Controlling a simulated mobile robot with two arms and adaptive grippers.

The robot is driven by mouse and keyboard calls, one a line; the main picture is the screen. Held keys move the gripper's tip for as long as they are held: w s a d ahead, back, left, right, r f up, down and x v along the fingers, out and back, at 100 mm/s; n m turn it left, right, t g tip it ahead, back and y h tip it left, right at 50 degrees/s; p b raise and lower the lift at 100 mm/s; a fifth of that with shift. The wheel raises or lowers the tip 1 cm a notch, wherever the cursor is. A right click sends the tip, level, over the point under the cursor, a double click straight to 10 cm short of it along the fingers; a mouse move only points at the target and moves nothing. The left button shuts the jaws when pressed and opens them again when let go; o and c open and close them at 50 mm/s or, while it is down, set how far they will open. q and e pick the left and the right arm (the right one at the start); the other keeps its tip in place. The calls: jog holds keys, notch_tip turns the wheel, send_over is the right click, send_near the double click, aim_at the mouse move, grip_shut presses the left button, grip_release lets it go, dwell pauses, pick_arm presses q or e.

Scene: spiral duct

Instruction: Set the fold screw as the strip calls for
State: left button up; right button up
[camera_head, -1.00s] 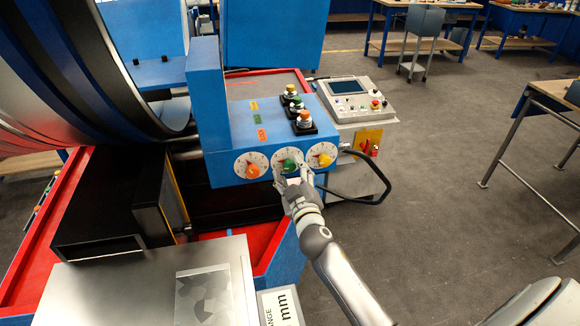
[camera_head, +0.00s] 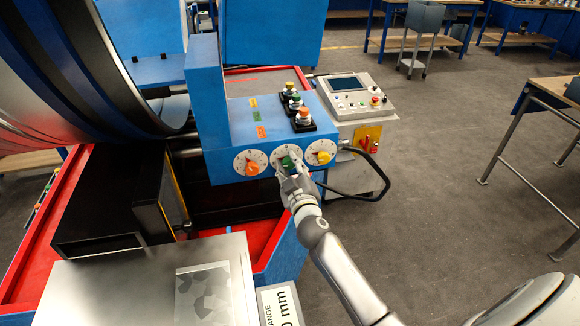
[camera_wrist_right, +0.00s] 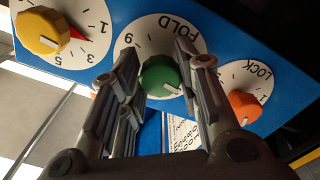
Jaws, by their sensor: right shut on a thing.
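The fold screw shows as a green knob (camera_wrist_right: 160,77) on a white dial marked FOLD (camera_wrist_right: 137,33), the middle of three dials on the blue panel. In the head view the green knob (camera_head: 288,162) is partly hidden by my right gripper. My right gripper (camera_wrist_right: 156,66) has one finger on each side of the green knob and is shut on it; it also shows in the head view (camera_head: 289,172). The knob's pointer reading is too small to tell. A white card (camera_head: 281,306) reading "ANGE" and "mm" is cut off at the bottom edge. My left gripper is not in view.
The orange LOCK knob (camera_wrist_right: 244,106) and a yellow knob (camera_wrist_right: 41,32) flank the fold dial closely. Push buttons (camera_head: 304,119) stand on the panel top. A grey control console (camera_head: 352,98) and a black cable loop lie to the right. Open floor lies beyond.

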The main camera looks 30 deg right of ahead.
jog(key=shift+n, duration=1.2)
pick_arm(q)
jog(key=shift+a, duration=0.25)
pick_arm(e)
jog(key=n, duration=0.3)
jog(key=o, duration=1)
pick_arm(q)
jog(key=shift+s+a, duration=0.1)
pick_arm(e)
jog(key=shift+s, duration=0.1)
jog(key=v, duration=1.2)
